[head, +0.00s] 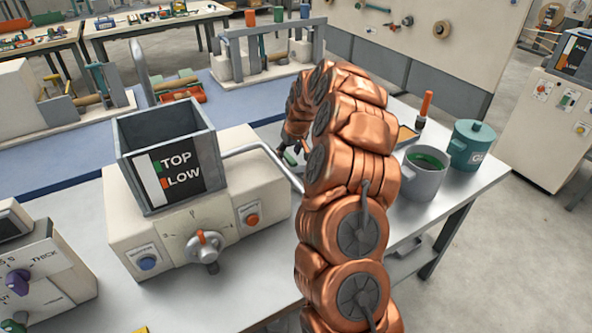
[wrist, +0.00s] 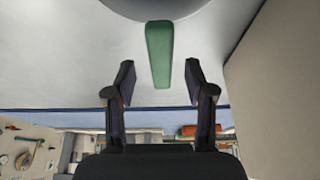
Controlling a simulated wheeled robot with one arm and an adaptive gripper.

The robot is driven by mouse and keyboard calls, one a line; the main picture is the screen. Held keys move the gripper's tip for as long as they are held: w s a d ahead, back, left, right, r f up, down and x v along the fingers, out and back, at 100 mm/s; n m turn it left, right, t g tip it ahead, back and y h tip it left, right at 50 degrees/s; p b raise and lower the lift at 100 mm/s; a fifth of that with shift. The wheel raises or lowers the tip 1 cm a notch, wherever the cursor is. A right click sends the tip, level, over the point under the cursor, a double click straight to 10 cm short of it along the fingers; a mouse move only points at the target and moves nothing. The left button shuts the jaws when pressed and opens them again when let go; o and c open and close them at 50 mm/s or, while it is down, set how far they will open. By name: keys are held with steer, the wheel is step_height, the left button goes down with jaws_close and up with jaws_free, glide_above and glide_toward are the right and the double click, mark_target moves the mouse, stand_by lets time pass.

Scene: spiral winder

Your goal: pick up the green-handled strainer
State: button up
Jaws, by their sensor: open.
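The green handle of the strainer (wrist: 159,52) shows in the wrist view, pointing down between the two fingertips. A grey rounded shape at the top edge of that view meets the handle; most of it is cut off. My gripper (wrist: 159,80) is open, with one dark finger on each side of the handle's lower end and a gap on both sides. In the head view a small bit of green shows by my gripper (head: 288,150), left of my copper arm. The arm hides most of the strainer there.
A machine with a grey hopper (head: 133,150) stands left of my arm, and its bent metal tube (head: 262,148) reaches close to my gripper. A grey mug with green contents (head: 424,178) and a teal lidded pot (head: 470,146) stand to the right. An orange-handled tool (head: 425,106) stands behind them.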

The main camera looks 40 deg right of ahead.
steer(key=shift+x, duration=1.25)
steer(key=shift+c, duration=0.3)
jaws_close()
